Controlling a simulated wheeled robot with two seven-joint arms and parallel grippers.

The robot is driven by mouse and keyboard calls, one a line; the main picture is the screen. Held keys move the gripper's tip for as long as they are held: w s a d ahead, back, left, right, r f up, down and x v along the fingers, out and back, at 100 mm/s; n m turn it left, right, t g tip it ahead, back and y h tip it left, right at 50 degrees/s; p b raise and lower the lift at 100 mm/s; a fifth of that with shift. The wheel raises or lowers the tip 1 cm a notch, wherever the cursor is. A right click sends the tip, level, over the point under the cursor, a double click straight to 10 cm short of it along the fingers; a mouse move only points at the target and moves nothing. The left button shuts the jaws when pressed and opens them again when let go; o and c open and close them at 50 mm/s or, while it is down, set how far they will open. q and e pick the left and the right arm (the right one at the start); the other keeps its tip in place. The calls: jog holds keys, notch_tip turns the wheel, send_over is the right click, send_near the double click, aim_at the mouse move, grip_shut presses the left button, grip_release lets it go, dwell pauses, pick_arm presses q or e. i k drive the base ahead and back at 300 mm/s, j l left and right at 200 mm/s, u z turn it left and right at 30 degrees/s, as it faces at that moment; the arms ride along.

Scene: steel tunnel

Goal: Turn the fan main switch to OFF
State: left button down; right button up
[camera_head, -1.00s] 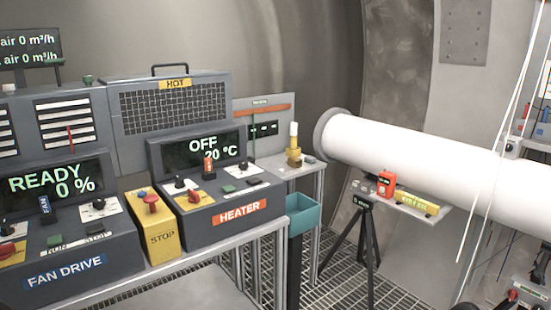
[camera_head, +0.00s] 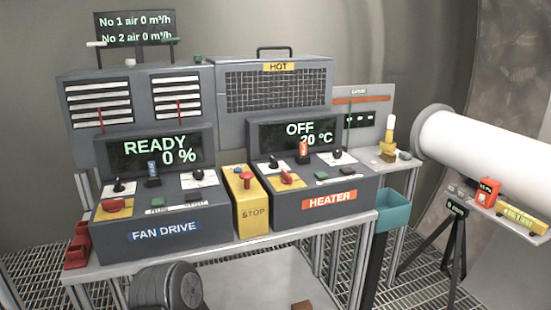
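The grey fan drive box (camera_head: 200,222) stands on the bench at left with a blue FAN DRIVE label. Its screen (camera_head: 160,148) reads READY and 0 %. A red rotary handle on a yellow plate (camera_head: 114,206) sits at the left front of its sloped panel; it looks like the fan main switch. The handle is too small to read its position marks. A black knob (camera_head: 118,186), a blue-tagged part (camera_head: 152,171) and another knob (camera_head: 198,175) sit above it. Neither of my grippers shows in the view.
A yellow STOP box (camera_head: 250,218) with a red button stands between the fan drive and the heater box (camera_head: 318,206). The heater has a similar red handle (camera_head: 287,178) on yellow; its screen reads OFF, 20 °C. A teal bin (camera_head: 393,213) hangs at the bench's right end.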

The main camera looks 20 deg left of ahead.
aim_at(116, 205)
jog(key=u, duration=1.6)
jog(key=i+l+z, duration=0.15)
jog(key=l, duration=0.25)
jog(key=i+l+z, duration=0.15)
jog(key=i+l, duration=0.2)
